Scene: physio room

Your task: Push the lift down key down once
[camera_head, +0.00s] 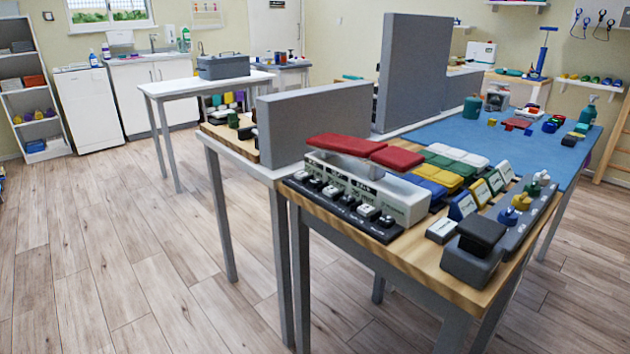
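A dark key strip (342,208) with a row of several white and black keys lies along the near left edge of the wooden table. Its labels are too small to read, so I cannot tell which key is the lift down key. Behind it stands a white unit (405,206) with small lettering on its front, and red pads (345,145) above it, like a small model couch. All the keys appear upright, and nothing touches them. Neither of my grippers is in view.
A grey block with a black top (472,250) sits at the near right corner of the wooden table (420,255). Coloured blocks (455,165) and knobs lie behind. Tall grey panels (315,122) stand behind on the left. The wooden floor (130,270) at left is clear.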

